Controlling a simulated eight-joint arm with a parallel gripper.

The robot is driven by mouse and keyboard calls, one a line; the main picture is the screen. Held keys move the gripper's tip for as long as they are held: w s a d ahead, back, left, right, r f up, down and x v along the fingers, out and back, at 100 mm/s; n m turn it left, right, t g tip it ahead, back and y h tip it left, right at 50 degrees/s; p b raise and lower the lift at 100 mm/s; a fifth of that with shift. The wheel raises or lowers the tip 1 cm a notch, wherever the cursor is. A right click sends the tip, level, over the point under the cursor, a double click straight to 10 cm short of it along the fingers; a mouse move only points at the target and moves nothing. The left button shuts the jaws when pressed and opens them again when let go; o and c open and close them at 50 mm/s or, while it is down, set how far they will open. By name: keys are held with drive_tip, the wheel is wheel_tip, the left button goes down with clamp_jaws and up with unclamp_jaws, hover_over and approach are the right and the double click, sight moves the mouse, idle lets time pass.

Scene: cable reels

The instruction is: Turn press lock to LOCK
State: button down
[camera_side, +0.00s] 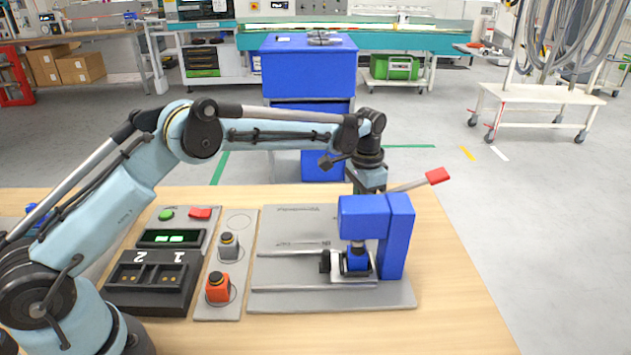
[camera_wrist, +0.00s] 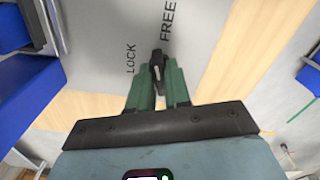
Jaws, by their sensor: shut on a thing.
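The press lock knob (camera_wrist: 157,59) is a small dark lever with a lighter grey part, on a grey plate in the wrist view. The printed word LOCK (camera_wrist: 130,60) is to its left and FREE (camera_wrist: 168,21) lies above it. The knob's tip points up the picture, between the two words. My gripper (camera_wrist: 158,77) has its green fingers shut on the knob, one on each side. In the side view the blue press (camera_side: 397,235) with its red-tipped lever (camera_side: 437,176) stands in front of my gripper and hides the fingers and the knob.
The press stands on a grey baseplate (camera_side: 290,297) with rails and a small carriage holding a blue block (camera_side: 357,260). To the left are a grey and an orange button-like piece (camera_side: 217,289), a two-slot black holder (camera_side: 148,283) and a green-lit display (camera_side: 170,237).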

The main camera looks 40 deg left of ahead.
drive_tip(key=n, duration=0.7)
drive_tip(key=shift+n, duration=0.5)
drive_tip(key=n, duration=0.2)
drive_tip(key=shift+n, duration=0.4)
drive_tip(key=n, duration=0.3)
drive_tip(key=shift+n, duration=0.3)
drive_tip(key=c, duration=1.1)
unclamp_jaws()
drive_tip(key=shift+r, duration=0.1)
drive_tip(key=shift+r, duration=3.4)
